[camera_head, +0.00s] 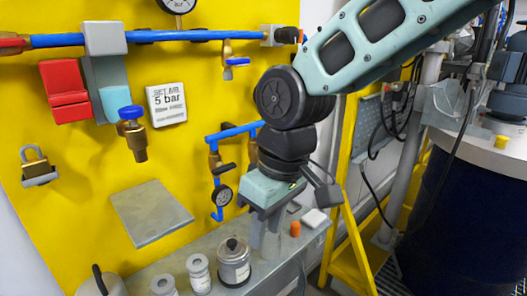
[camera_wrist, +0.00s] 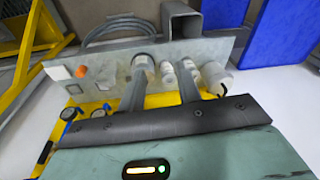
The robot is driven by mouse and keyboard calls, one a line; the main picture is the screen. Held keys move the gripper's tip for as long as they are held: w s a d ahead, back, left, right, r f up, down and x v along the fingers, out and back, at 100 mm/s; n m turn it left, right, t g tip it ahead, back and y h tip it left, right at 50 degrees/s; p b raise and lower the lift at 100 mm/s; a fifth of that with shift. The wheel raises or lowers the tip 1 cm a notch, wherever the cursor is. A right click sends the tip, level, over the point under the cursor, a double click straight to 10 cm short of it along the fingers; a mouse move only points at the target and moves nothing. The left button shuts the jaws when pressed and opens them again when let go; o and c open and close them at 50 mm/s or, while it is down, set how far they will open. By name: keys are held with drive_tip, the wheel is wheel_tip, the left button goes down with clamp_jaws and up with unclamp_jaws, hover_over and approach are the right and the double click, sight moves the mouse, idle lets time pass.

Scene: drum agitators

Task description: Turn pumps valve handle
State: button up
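Several valves sit on the yellow panel in the head view; which one is the pump's valve I cannot tell. A blue round handle (camera_head: 130,112) tops a brass valve (camera_head: 136,144) at left. A blue lever handle (camera_head: 237,62) sits on a small brass valve under the upper blue pipe. A black lever (camera_head: 224,169) is on the lower blue pipework. My gripper (camera_head: 264,248) points down in front of the panel, right of the lower pipework and apart from these handles. In the wrist view my gripper (camera_wrist: 161,72) has its fingers spread, with nothing held.
A grey shelf (camera_head: 191,252) below carries several cans, including a larger labelled can (camera_head: 234,262), and an orange item (camera_head: 295,229). A yellow frame (camera_head: 348,205) and a dark blue drum (camera_head: 462,220) stand at right. A pressure gauge (camera_head: 222,195) hangs near the gripper.

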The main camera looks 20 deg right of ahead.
drive_tip(key=w+d+r+m+t, duration=0.1)
drive_tip(key=w+d+r, duration=0.3)
drive_tip(key=w, duration=0.6)
drive_tip(key=w+d+r+t, duration=0.1)
drive_tip(key=w+d+r, duration=0.3)
drive_tip(key=w, duration=0.6)
drive_tip(key=w+d+r+m+t, duration=0.1)
drive_tip(key=w+d+r, duration=0.3)
drive_tip(key=w, duration=0.6)
drive_tip(key=p+x, duration=0.2)
drive_tip(key=x, duration=0.3)
drive_tip(key=p+x, duration=0.1)
drive_tip(key=x, duration=0.5)
drive_tip(key=p+x, duration=0.2)
drive_tip(key=x, duration=0.4)
drive_tip(key=shift+w+a+f+p, duration=0.1)
drive_tip(key=shift+a+f+p, duration=0.05)
drive_tip(key=shift+a+p, duration=0.2)
clamp_jaws()
